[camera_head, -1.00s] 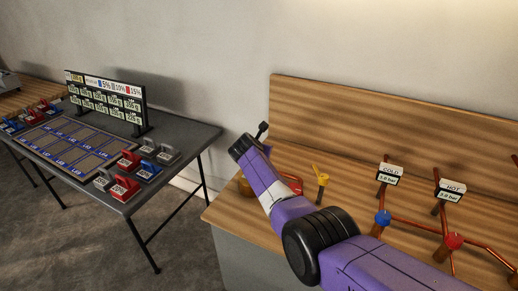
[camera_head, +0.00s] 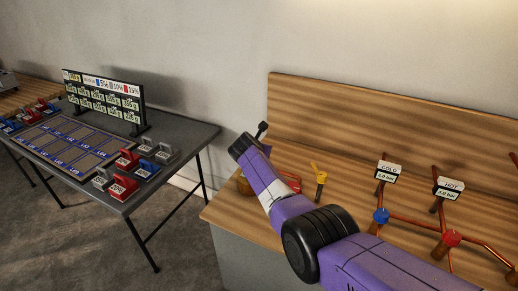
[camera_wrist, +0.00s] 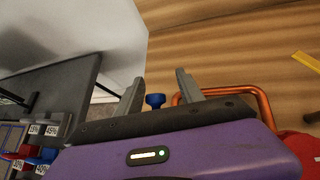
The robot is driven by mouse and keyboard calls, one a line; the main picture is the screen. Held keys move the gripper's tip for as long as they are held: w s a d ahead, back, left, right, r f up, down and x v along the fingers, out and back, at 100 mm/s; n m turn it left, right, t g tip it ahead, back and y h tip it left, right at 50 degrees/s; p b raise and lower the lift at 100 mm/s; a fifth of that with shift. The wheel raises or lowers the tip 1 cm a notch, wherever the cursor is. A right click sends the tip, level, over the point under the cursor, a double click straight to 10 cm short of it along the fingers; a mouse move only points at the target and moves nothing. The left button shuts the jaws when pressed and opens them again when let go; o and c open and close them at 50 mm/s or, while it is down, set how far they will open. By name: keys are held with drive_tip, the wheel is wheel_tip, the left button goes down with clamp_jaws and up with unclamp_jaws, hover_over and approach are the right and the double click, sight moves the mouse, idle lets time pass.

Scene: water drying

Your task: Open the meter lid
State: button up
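My gripper (camera_wrist: 159,76) is open in the wrist view, its two grey fingers spread apart. A small blue knob-like part (camera_wrist: 155,100) shows between the fingers, close to the gripper's body. I cannot tell whether it is the meter lid or whether a finger touches it. An orange copper pipe (camera_wrist: 265,105) bends around beside the right finger. In the head view my purple arm covers most of the meter area. A brown-orange rounded part (camera_head: 244,186) peeks out left of the arm at the bench's left end. No lid can be made out clearly.
A valve with a yellow handle (camera_head: 319,176) stands right of my arm on the wooden bench (camera_head: 237,211). Blue (camera_head: 381,215) and red (camera_head: 452,238) valves sit on copper pipes farther right. A dark table (camera_head: 195,139) with weights stands left, across a gap.

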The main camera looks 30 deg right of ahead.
drive_tip(key=shift+a+r, duration=0.1)
drive_tip(key=p+v, duration=0.2)
drive_tip(key=v, duration=0.5)
drive_tip(key=shift+s, duration=0.25)
drive_tip(key=shift+a+r, duration=0.1)
drive_tip(key=shift+a, duration=0.05)
